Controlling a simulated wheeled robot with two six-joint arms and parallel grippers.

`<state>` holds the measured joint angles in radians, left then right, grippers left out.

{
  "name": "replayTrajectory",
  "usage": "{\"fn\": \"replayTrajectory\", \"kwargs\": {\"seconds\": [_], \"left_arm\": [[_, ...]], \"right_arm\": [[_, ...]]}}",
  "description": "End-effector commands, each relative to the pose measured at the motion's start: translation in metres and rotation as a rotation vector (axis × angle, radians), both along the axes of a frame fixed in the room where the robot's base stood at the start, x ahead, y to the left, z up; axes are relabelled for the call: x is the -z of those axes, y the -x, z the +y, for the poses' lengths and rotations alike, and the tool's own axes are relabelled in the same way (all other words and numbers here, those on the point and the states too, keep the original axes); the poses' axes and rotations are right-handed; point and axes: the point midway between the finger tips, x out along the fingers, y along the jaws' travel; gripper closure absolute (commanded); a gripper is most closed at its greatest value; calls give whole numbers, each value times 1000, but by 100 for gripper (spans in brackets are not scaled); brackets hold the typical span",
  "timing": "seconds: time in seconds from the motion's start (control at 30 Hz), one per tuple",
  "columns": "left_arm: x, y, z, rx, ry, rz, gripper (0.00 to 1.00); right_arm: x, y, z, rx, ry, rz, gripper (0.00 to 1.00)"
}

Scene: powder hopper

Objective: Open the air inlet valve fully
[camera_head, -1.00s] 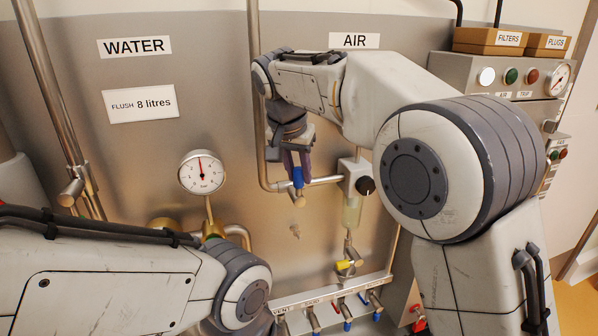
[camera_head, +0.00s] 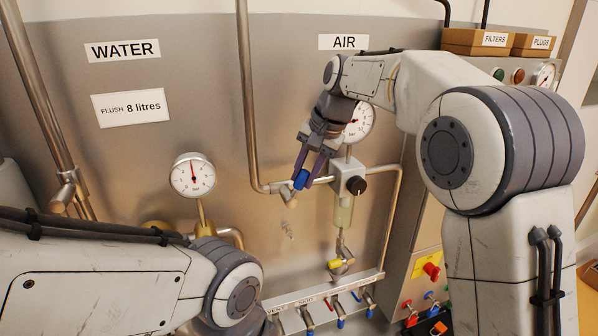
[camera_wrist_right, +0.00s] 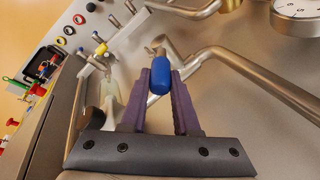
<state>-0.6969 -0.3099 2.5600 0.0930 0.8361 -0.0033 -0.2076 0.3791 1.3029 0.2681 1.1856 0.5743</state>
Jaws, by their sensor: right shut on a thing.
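The air inlet valve has a blue handle (camera_head: 300,179) on the pipe below the AIR sign (camera_head: 343,42). My right gripper (camera_head: 304,176) is shut on this handle from above, its purple fingers on either side. The gripper and handle lean, with the wrist up and to the right of the valve. In the right wrist view the blue handle (camera_wrist_right: 160,78) sits between the purple fingertips (camera_wrist_right: 160,85), with the metal valve body (camera_wrist_right: 158,48) beyond it. My left arm shows at lower left, but its gripper is out of view.
A regulator with a black knob (camera_head: 359,186) and a gauge (camera_head: 358,123) stand close right of the valve. A row of small valves on a manifold (camera_head: 325,297) lies below. A water gauge (camera_head: 193,174) is at left.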

Motion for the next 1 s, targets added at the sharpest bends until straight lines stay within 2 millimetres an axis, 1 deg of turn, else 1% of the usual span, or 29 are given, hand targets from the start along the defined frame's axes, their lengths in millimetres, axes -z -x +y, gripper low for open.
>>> {"fn": "replayTrajectory", "kwargs": {"seconds": [0.03, 0.3, 0.8, 0.83, 0.9, 1.0], "left_arm": [[-1, 0, 0, 0, 0, 0, 41], [-1, 0, 0, 0, 0, 0, 41], [-1, 0, 0, 0, 0, 0, 41], [-1, 0, 0, 0, 0, 0, 41], [-1, 0, 0, 0, 0, 0, 41], [-1, 0, 0, 0, 0, 0, 41]], "right_arm": [[0, -2, -3, 4, -25, 5, 100], [3, -3, -8, 2, -115, 33, 100], [4, -4, -9, 1, -134, 38, 100], [4, -4, -9, 2, -134, 38, 63], [4, -3, -8, 1, -134, 40, 41], [4, -3, -8, 1, -134, 40, 41]]}}
